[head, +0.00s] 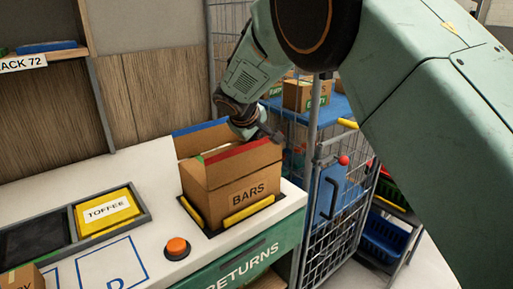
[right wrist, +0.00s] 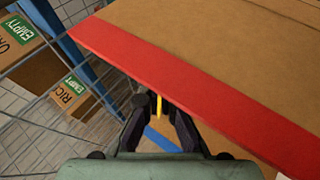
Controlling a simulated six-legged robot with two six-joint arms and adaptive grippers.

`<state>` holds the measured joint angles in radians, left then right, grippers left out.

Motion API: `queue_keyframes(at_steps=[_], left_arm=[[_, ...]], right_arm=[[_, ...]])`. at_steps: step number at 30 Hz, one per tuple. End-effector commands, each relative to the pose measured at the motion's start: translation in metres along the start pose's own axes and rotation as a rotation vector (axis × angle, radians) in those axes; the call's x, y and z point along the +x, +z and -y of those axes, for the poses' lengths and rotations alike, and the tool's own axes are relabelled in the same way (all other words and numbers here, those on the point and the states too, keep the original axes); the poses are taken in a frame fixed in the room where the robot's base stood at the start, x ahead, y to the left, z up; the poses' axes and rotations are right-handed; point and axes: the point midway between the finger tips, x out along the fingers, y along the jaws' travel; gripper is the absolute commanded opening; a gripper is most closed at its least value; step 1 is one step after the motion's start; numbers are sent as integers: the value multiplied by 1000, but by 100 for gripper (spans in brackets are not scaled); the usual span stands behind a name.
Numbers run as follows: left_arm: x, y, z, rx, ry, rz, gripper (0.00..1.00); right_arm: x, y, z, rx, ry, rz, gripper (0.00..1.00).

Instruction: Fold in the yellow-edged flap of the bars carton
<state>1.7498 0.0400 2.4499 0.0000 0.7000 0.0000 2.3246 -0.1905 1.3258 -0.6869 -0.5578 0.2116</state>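The bars carton (head: 240,190) stands on the white counter, its front lettered BARS. Its red-edged flap (head: 238,155) is at the front top, and the blue-edged flap (head: 200,127) stands at the back. A bit of green edge shows at the left. My right gripper (head: 268,134) is at the carton's top right. In the right wrist view, its two fingers (right wrist: 158,106) look apart, with a thin yellow strip (right wrist: 158,104) seen between them; whether they touch it is unclear. The rest of the yellow-edged flap is hidden. The red edge (right wrist: 200,85) crosses close ahead. My left gripper is not in view.
An orange button (head: 177,247) and a TOFFEE bin (head: 106,211) are left of the carton. A wire cage cart (head: 335,215) with cartons stands close on the right. Yellow strips (head: 248,209) sit at the carton's base. Free counter lies between bin and carton.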

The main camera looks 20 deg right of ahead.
Motion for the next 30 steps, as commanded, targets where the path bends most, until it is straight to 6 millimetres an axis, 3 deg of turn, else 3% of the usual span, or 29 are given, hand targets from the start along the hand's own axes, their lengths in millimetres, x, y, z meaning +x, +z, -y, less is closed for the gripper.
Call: queue_keyframes(at_steps=[4, 16, 24, 30], left_arm=[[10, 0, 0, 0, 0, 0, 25], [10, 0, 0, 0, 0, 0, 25], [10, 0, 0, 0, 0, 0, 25], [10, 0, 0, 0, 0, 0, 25]], right_arm=[[1, 0, 2, -8, 22, -1, 0], [-1, 0, 1, -10, 28, 0, 0], [-1, 0, 1, -10, 27, 0, 25], [0, 0, 1, -10, 27, 0, 25]])
